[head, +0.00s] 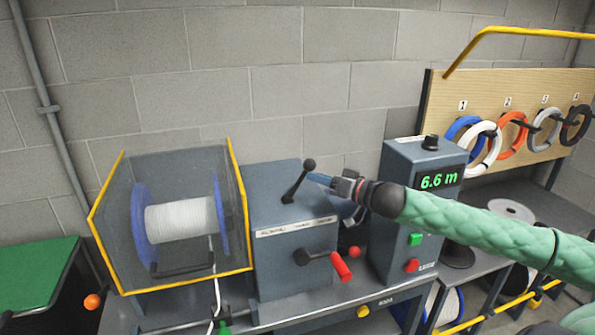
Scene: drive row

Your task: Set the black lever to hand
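The black lever (297,183) stands on top of a grey box in the middle of the head view. It has a round black knob at its upper end and tilts up to the right from its pivot. My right gripper (316,179) comes in from the right, its blue fingertips just beside the lever, below the knob. I cannot tell whether they touch it or how far apart they are. The label strip (296,227) on the box's front edge is too small to read. My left gripper is not in view.
A guarded spool of white line (180,221) stands left of the box. A red-handled crank (340,266) sticks out of the box's front. A grey display unit (394,236) reading 6.6 m stands to the right, beneath my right arm. Coils (511,134) hang on a board behind.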

